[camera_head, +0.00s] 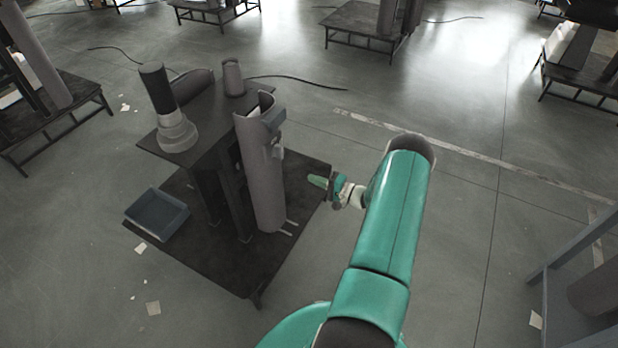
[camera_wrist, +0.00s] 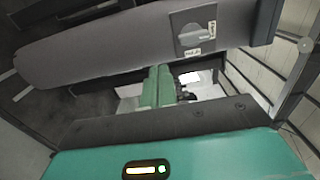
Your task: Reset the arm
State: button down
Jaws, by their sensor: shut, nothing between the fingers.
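My green arm rises from the bottom of the head view and reaches up and then away. My gripper (camera_head: 318,182) is small and green there, pointing left toward a tall grey lift column (camera_head: 260,165), with a gap seen between them. In the wrist view my gripper's green fingers (camera_wrist: 157,85) lie side by side, shut, with nothing held. The grey column (camera_wrist: 120,45) lies across the top of the wrist view, with a dark square plate (camera_wrist: 194,30) bearing a handle and small labels.
A dark platform (camera_head: 225,255) carries the column, a raised table with a black-and-grey cylinder (camera_head: 165,110), and a blue-grey bin (camera_head: 157,214). A grey frame (camera_head: 580,265) stands at right. Paper scraps lie on the floor. Open floor lies right of the platform.

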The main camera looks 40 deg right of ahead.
dwell(0.3)
jog(key=w+a+r+n+g+y, duration=0.15)
jog(key=a+r+n+g, duration=0.45)
jog(key=a+r, duration=0.7)
jog(key=s+a+r+n+g+y, duration=0.15)
jog(key=a+r+n+g, duration=0.4)
jog(key=a+r, duration=0.7)
jog(key=s+a+r+n+h, duration=0.1)
jog(key=s+a+r+h, duration=0.3)
jog(key=s+a+r, duration=0.2)
jog(key=s+a+r+n+h, duration=0.1)
jog(key=s+a+r+h, duration=0.4)
jog(key=s+r, duration=0.5)
jog(key=s+a, duration=0.1)
jog(key=s, duration=0.4)
jog(key=shift+a, duration=0.2)
jog(key=shift+d, duration=0.15)
